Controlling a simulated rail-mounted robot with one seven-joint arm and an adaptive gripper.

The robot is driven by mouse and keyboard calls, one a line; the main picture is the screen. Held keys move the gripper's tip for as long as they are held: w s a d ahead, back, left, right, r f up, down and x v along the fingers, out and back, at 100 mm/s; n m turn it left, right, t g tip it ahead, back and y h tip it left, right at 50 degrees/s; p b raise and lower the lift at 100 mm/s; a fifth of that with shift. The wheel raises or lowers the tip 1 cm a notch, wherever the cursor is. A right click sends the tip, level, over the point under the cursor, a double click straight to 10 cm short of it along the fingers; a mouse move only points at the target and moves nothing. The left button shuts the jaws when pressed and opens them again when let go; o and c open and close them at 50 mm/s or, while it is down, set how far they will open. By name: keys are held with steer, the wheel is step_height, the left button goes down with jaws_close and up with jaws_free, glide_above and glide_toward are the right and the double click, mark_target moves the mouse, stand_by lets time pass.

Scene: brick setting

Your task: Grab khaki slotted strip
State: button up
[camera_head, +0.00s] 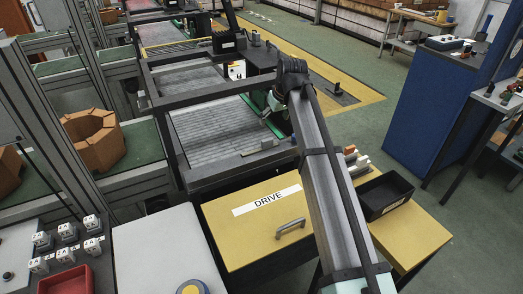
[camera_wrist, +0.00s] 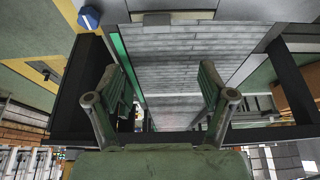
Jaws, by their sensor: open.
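A thin, yellowish strip (camera_head: 258,152) lies at the near edge of the grey slatted conveyor bed, beside a small grey block (camera_head: 267,143). It may be the khaki slotted strip, but it is too small for me to make out slots. My gripper (camera_wrist: 162,80) is green and shows in the wrist view with its two fingers spread wide. Nothing is between the fingers, and the slatted bed (camera_wrist: 172,60) shows beyond them. In the head view my gripper is mostly hidden behind my arm, over the right side of the bed.
A dark frame (camera_head: 225,175) surrounds the bed. A yellow DRIVE cover (camera_head: 245,238) with a handle is in front. A black tray (camera_head: 385,195) and several small blocks (camera_head: 357,160) are right of my arm. An orange-brown ring-shaped part (camera_head: 95,142) stands at left.

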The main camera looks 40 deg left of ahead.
steer(key=p, duration=0.3)
glide_toward(268, 140)
steer(key=x, duration=0.5)
steer(key=shift+s+a+f, duration=0.1)
steer(key=shift+s+a, duration=0.05)
steer(key=shift+a, duration=0.05)
steer(key=shift+p+x, duration=0.95)
steer(key=shift+x, duration=1.7)
steer(key=c, duration=1.3)
